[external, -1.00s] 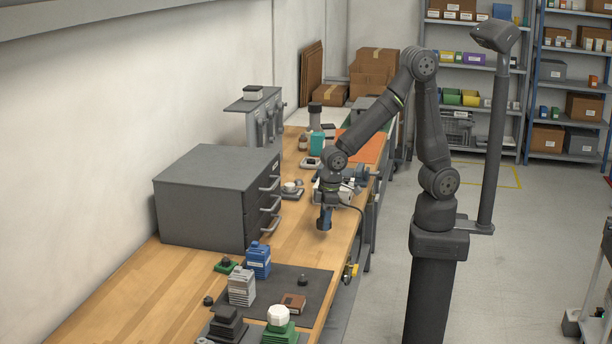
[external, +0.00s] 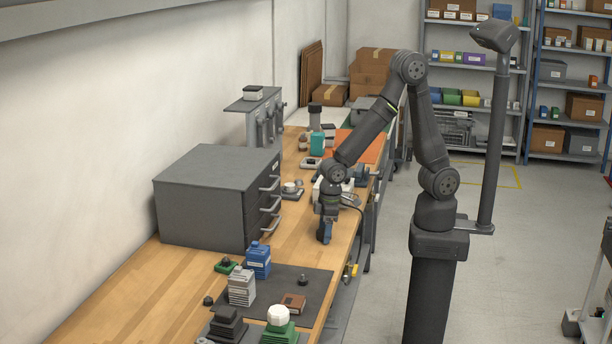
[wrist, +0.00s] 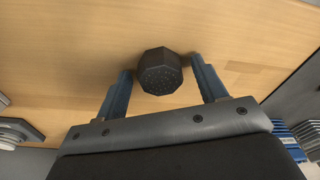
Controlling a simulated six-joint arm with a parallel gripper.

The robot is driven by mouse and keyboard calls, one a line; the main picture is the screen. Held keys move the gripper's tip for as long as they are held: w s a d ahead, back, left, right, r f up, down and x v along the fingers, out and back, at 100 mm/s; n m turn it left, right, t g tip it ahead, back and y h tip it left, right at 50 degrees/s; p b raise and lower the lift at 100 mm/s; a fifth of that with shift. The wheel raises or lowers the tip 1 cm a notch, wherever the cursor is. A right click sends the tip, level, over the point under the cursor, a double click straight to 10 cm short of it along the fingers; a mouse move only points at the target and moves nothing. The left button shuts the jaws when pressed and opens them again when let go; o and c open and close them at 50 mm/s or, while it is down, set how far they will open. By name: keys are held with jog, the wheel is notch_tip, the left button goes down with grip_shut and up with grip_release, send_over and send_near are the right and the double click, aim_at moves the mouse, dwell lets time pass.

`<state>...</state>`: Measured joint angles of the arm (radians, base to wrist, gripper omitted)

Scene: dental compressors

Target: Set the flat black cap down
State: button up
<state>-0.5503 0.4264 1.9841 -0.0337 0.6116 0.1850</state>
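The black cap (wrist: 160,72) shows in the wrist view as a dark, many-sided piece against the wooden bench top. Whether the cap rests on the wood is hard to tell. In the external view my gripper (external: 325,239) points down, low over the bench, right of the grey drawer cabinet; the cap cannot be made out there.
The grey drawer cabinet (external: 205,200) stands left of my gripper. A dark mat (external: 318,290) with several small parts lies nearer the camera, beside a blue block (external: 258,262). More equipment stands behind the gripper. Bare wood (external: 300,245) surrounds the gripper's front and left.

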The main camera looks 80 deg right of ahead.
jog(key=shift+r, duration=0.1)
notch_tip(320, 180, up, 12)
jog(key=s, duration=0.1)
jog(key=shift+s+d, duration=0.15)
jog(key=shift+d, duration=0.15)
dwell(0.4)
jog(key=f, duration=0.4)
jog(key=w+f, duration=0.1)
jog(key=f, duration=0.7)
jog(key=shift+w+a+f, duration=0.15)
jog(key=shift+a+f, duration=0.1)
jog(key=shift+a, duration=0.05)
jog(key=shift+r, duration=0.85)
